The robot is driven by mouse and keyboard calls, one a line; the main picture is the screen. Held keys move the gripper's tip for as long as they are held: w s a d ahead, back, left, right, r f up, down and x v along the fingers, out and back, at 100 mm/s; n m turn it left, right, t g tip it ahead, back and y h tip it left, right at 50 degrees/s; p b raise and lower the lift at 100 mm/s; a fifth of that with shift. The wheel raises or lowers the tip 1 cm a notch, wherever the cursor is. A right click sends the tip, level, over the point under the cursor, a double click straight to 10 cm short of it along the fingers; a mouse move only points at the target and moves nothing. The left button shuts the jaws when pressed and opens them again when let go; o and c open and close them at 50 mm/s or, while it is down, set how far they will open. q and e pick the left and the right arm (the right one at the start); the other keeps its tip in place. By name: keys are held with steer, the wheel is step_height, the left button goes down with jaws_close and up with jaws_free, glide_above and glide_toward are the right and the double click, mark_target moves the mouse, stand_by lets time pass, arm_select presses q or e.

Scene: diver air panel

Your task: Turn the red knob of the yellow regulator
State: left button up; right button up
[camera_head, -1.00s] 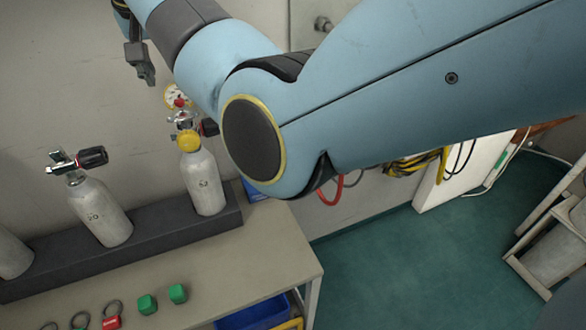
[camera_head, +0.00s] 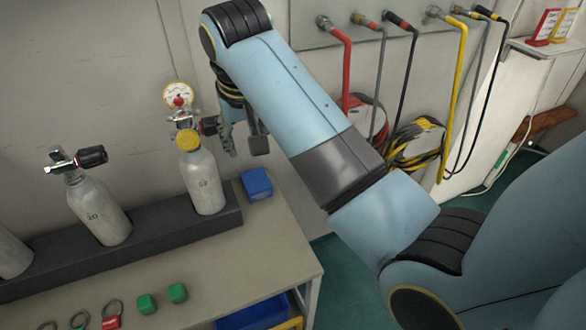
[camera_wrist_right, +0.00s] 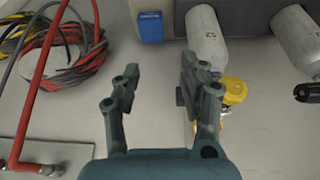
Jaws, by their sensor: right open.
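The yellow regulator (camera_head: 188,139) sits on top of a grey cylinder (camera_head: 204,182) in the head view. Its red knob (camera_head: 179,101) shows above it, in front of a round white gauge (camera_head: 171,91). My right gripper (camera_head: 243,147) is open and empty, just right of the regulator and apart from it. In the right wrist view the regulator (camera_wrist_right: 234,90) is right of my open right gripper (camera_wrist_right: 158,72), partly behind the right finger. The red knob cannot be made out there. My left gripper is not in view.
More cylinders (camera_head: 100,211) stand in a dark rack (camera_head: 150,243) on the bench (camera_head: 262,258). A blue box (camera_head: 257,184) lies at the rack's right end. Green blocks (camera_head: 177,293) lie at the front. Coloured hoses (camera_head: 456,100) hang on the wall at right.

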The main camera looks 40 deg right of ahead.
steer(key=s+d+f+n, duration=0.1)
steer(key=s+f, duration=0.3)
steer(key=s, duration=0.6)
steer(key=shift+d+f+n, duration=0.3)
steer(key=shift+d+f, duration=0.05)
steer(key=shift+d, duration=0.45)
